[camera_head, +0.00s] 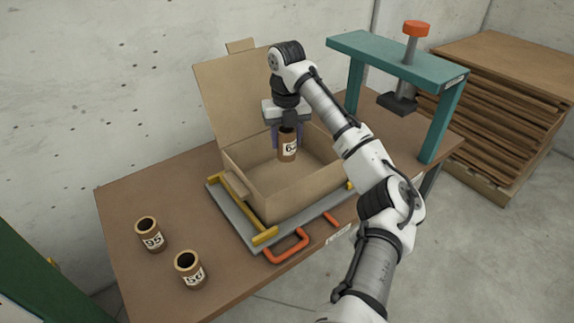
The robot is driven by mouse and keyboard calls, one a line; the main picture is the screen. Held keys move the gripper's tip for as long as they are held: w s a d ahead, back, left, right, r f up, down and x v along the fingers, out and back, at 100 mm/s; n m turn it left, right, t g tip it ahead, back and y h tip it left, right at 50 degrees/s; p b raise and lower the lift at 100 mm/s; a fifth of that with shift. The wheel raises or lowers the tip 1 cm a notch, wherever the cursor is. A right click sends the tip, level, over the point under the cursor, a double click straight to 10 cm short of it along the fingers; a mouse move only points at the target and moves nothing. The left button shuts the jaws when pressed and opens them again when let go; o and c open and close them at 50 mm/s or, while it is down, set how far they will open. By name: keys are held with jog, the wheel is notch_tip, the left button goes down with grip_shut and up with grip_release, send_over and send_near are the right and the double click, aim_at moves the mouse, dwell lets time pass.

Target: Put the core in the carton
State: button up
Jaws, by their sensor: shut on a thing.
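My gripper (287,133) points down and is shut on a brown cylindrical core (288,153) with a white number label, only partly readable. The held core is upright and appears over the opening of the carton (270,193), inside its outline. I cannot tell how far it is above the carton's floor. The carton is open, with a tall flap raised at the back left. Two more brown cores stand upright on the table, one labelled 95 (151,235) and one labelled 56 (189,271).
The carton sits on a grey plate (227,213) with yellow bars (265,236) and an orange handle (288,248). A teal press frame (398,62) stands behind right on the brown table (130,200). A stack of wooden boards (510,110) is at the far right.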

notch_tip(320, 180, down, 9)
jog(key=shift+f+p, duration=0.1)
jog(key=shift+p, duration=0.6)
jog(key=shift+f, duration=0.1)
jog(key=o, duration=1)
notch_tip(320, 180, up, 12)
jog(key=shift+r+b, duration=0.1)
jog(key=shift+b, duration=0.75)
